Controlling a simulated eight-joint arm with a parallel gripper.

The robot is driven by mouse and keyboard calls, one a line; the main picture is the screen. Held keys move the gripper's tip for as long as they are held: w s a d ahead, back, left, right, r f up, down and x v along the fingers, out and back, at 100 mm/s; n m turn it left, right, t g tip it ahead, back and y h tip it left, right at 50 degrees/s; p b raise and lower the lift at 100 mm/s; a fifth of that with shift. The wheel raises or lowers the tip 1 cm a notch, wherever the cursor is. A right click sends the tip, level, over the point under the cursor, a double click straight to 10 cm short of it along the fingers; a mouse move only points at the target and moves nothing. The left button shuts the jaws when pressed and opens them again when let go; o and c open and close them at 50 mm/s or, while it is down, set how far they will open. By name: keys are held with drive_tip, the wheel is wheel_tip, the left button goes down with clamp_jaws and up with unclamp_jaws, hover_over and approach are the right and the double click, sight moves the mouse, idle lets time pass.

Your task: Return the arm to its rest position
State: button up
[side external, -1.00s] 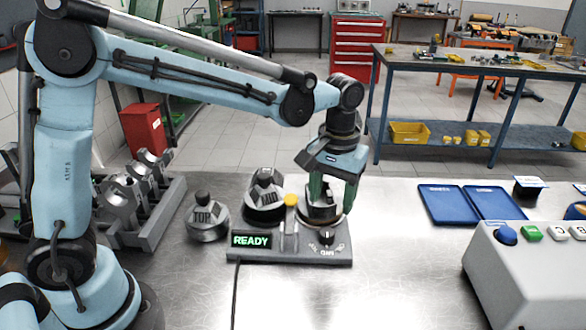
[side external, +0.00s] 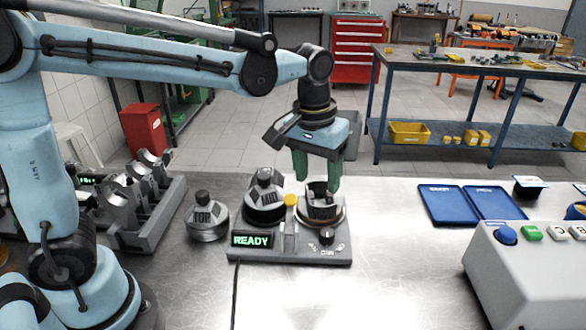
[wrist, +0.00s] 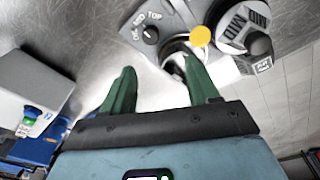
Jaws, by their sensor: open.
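My gripper (side external: 318,181) has its two green fingers spread and empty, above the round right-hand station (side external: 322,208) of a grey bench device (side external: 300,257). The fingertips look close to the station's top; the exact gap is hard to judge. In the wrist view my gripper (wrist: 160,66) also shows open, with nothing between the fingers. My light-blue arm reaches in from the left, well extended over the bench.
The device's green display (side external: 252,240) reads READY. A grey block marked MID (side external: 265,200) and one marked TOP (side external: 206,218) stand left of the station. A slotted rack (side external: 150,215), blue trays (side external: 447,204) and a button box (side external: 540,270) flank them.

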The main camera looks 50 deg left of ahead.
drive_tip(key=s+a+f+m+t, duration=0.2)
drive_tip(key=s+a+t, duration=0.4)
drive_tip(key=s, duration=0.3)
drive_tip(key=shift+s+a+m, duration=0.35)
drive_tip(key=shift+a+m, duration=0.15)
drive_tip(key=shift+a, duration=0.15)
